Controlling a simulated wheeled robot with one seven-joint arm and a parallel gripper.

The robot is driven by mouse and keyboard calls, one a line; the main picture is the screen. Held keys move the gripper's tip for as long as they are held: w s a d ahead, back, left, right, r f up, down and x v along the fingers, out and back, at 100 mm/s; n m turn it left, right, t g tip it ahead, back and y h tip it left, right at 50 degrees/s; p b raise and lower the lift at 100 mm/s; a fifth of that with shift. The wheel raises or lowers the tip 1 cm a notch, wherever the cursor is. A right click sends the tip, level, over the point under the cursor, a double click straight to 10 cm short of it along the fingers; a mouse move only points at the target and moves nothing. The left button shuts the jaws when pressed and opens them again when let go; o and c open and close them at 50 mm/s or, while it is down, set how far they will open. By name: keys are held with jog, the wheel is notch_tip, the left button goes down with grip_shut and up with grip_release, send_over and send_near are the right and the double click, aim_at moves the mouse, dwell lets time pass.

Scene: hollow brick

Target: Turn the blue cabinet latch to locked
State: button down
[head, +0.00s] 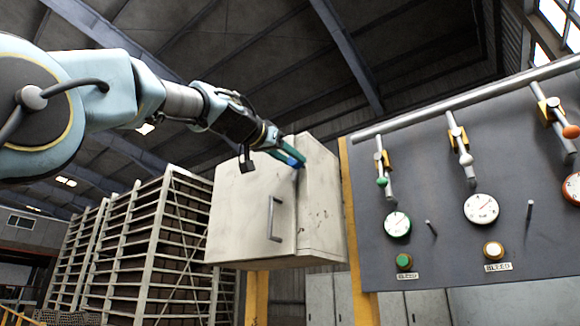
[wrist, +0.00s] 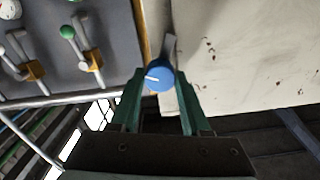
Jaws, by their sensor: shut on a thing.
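The blue latch (wrist: 159,79) is a round knob with a white mark, on the front of a cream cabinet (head: 240,222). In the wrist view its white mark points left. My gripper (wrist: 160,98) has its green fingers on either side of the knob and is shut on it. In the head view my gripper (head: 291,157) reaches the cabinet's upper front edge, and only a bit of the blue knob shows beside the fingers. The cabinet door looks closed and has a grey bar handle (head: 274,218).
Right of the cabinet stands a grey panel (head: 450,200) with valve levers, a pipe (head: 470,97), dials and buttons. A yellow post (head: 357,230) runs between them. Slatted racks (head: 140,245) stand behind at the left. The space in front of the cabinet door looks clear.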

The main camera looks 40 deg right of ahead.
jog(key=m+b, duration=0.2)
jog(key=m, duration=0.4)
jog(key=shift+m+b, duration=0.3)
jog(key=m+b, duration=0.1)
jog(key=m, duration=0.5)
jog(key=shift+m, duration=0.4)
jog(key=shift+c, duration=1.9)
grip_release()
